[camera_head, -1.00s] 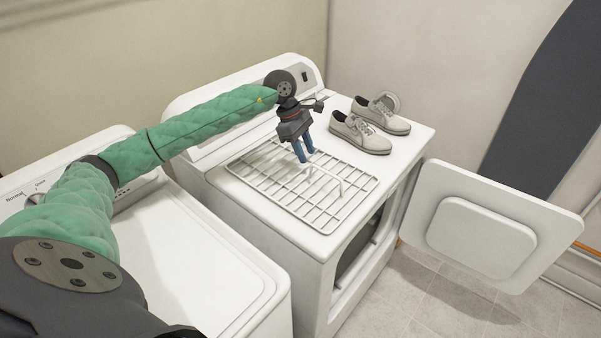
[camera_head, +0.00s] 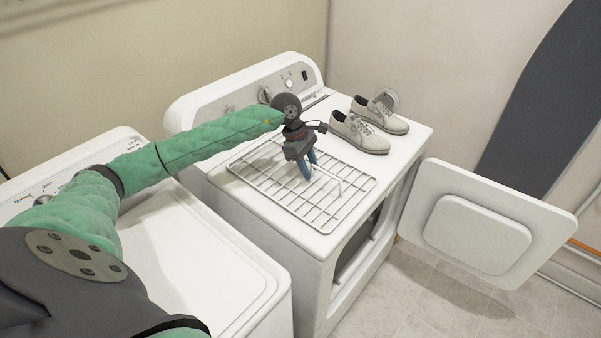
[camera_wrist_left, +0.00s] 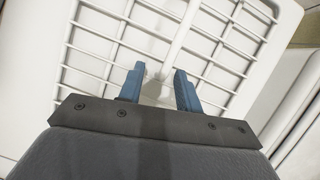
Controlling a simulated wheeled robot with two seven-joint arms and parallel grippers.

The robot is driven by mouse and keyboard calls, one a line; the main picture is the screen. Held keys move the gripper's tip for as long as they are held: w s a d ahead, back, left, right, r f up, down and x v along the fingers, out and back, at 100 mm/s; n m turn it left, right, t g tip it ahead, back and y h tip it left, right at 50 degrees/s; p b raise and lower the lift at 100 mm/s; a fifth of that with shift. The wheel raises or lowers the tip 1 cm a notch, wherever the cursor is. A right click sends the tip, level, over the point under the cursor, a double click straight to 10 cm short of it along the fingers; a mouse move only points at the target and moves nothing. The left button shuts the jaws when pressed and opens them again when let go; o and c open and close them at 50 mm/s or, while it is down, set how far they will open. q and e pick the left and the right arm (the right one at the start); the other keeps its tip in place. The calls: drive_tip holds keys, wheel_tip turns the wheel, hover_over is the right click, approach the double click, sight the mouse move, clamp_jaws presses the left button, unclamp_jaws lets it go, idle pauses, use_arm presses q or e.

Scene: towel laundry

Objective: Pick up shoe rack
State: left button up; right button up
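The shoe rack (camera_head: 268,188) is a white wire grid lying flat on top of the dryer, with a raised wire bar near its middle. It also shows in the left wrist view (camera_wrist_left: 100,52). My left gripper (camera_head: 309,171) points down over the middle of the rack, close to the raised bar. In the left wrist view its blue fingers (camera_wrist_left: 160,84) are apart, with a white bar of the rack lying ahead between them. I see nothing held. Whether the fingertips touch the rack is unclear. My right gripper is not in view.
A pair of pale shoes (camera_head: 361,134) stands on the dryer (camera_head: 262,236) behind the rack to the right. The open dryer door (camera_head: 484,225) sticks out to the right. A washer (camera_head: 190,262) with a closed lid stands on the left.

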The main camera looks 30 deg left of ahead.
use_arm(q)
clamp_jaws()
drive_tip(key=shift+r, duration=0.1)
idle(1.2)
